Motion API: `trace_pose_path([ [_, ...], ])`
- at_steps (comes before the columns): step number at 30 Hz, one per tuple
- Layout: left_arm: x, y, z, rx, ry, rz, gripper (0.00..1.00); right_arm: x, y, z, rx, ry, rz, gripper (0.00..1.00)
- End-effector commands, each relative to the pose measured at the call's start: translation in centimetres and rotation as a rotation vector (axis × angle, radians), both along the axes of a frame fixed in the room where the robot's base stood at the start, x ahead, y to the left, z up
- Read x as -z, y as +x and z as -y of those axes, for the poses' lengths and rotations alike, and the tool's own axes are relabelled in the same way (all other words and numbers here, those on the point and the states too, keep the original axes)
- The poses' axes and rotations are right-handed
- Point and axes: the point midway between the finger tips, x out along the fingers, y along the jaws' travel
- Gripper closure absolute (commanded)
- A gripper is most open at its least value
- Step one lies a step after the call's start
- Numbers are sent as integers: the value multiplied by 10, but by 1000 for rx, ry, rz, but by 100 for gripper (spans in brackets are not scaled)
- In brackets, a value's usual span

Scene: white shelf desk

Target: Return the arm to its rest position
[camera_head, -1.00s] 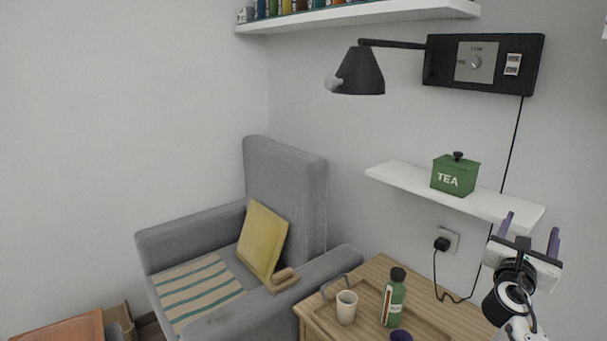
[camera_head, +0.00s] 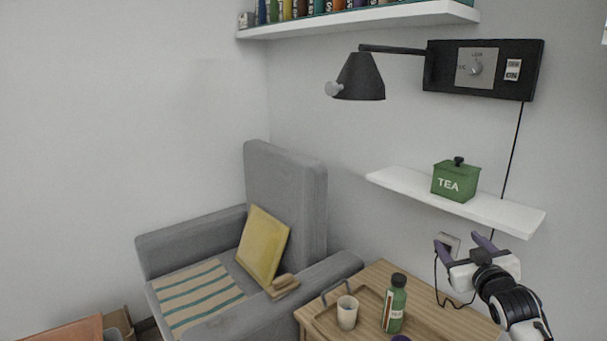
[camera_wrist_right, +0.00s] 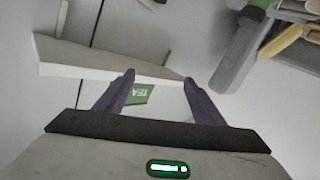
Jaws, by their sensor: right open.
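My right gripper (camera_head: 462,243) is open and empty at the lower right of the head view. Its two purple fingers point up and to the left, in front of the wall below the white shelf. In the right wrist view the fingers (camera_wrist_right: 158,84) stand apart with nothing between them touching. Part of the green tea tin (camera_wrist_right: 140,94) shows beyond them. My left gripper is not in view.
The tea tin (camera_head: 456,181) stands on the white shelf (camera_head: 500,213). Below are a wooden table (camera_head: 380,270) with a cup (camera_head: 347,312) and green bottle (camera_head: 394,305). A grey armchair (camera_head: 285,190) stands left. A black lamp (camera_head: 358,78) hangs above.

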Motion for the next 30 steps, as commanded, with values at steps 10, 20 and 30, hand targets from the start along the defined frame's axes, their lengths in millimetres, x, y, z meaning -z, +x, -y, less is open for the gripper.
trace_pose_path([
  [10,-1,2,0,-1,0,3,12,174,-112,-78,-105,51,-240,37],
  [20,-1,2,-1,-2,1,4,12,302,-308,-161,-186,186,-516,37],
  [30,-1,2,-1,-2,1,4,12,330,-426,-197,-195,283,-664,37],
])
